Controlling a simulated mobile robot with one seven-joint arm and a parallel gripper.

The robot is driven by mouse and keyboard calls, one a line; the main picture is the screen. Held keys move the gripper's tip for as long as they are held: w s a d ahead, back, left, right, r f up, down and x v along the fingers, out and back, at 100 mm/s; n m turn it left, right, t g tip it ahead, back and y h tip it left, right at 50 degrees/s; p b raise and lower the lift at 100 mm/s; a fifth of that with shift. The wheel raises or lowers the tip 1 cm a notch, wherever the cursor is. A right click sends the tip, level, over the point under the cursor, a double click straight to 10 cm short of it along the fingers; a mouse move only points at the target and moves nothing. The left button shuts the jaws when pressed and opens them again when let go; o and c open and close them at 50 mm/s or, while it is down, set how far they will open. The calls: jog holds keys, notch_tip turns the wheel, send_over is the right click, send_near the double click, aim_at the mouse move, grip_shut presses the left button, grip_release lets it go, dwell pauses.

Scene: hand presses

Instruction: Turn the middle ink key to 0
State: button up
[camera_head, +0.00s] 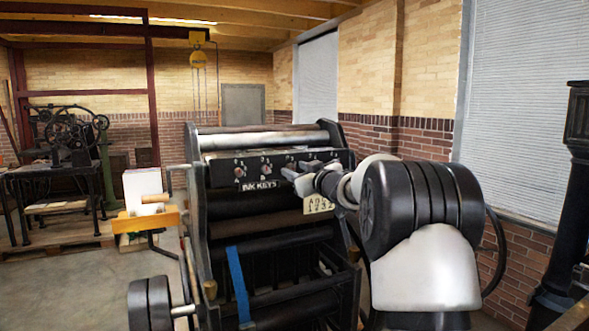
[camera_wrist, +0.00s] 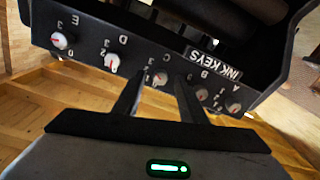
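The ink key panel (camera_head: 228,175) runs across the press, labelled INK KEYS. In the wrist view it is upside down, with knobs E (camera_wrist: 60,40), D (camera_wrist: 112,62), C, B (camera_wrist: 201,94) and A (camera_wrist: 232,106). The middle ink key C (camera_wrist: 160,79) is a small pale round knob with a red mark and tiny numbers; its setting is too small to tell. My gripper (camera_wrist: 159,78) is open, its two dark fingers spread on either side of key C with visible gaps. In the head view my gripper (camera_head: 291,180) is at the panel and covers part of it.
Rollers (camera_head: 260,140) lie above and behind the panel. A yellowish number plate (camera_head: 318,203) hangs below it. A blue strip (camera_head: 238,285) lies over the lower front. A wooden-handled crank (camera_head: 155,198) is at the left. Another press (camera_head: 70,145) stands far left; a black column (camera_head: 570,200) stands right.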

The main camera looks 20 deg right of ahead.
jog(key=shift+w+a, duration=0.1)
jog(key=shift+w, duration=0.55)
grip_shut()
